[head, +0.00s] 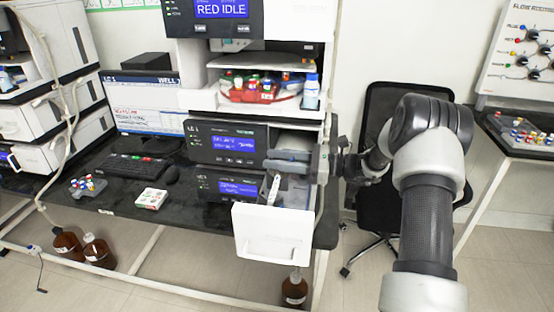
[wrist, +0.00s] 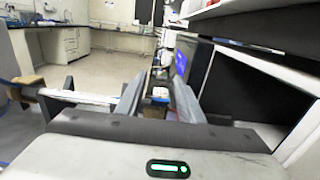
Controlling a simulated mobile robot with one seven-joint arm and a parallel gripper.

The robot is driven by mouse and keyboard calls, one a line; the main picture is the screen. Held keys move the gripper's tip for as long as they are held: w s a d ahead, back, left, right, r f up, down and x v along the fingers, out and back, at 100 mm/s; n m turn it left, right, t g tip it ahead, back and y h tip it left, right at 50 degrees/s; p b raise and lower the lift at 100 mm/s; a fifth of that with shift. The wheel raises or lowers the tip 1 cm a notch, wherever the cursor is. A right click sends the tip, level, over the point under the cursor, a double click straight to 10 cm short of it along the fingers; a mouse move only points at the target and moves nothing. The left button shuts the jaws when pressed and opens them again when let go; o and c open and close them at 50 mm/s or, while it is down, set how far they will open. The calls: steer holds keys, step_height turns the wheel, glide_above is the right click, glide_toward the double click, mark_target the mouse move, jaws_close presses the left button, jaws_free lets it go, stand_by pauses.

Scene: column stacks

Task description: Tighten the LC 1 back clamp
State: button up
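My gripper (head: 289,160) is at the front of the lower LC 1 modules in the head view, pointing left. In the wrist view its two grey fingers (wrist: 158,100) stand apart, with the bench visible through the gap and nothing clearly held. A slim white cylinder (head: 273,188), column-like, shows tilted just below the fingers in the head view. The LC 1 module (head: 226,143) has a lit blue display.
A white door (head: 273,232) hangs open below my gripper. A shelf with a red tray of vials (head: 262,90) is above. A black chair (head: 372,190) stands behind my arm.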

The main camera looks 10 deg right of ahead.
steer(key=shift+c, duration=0.2)
jaws_close()
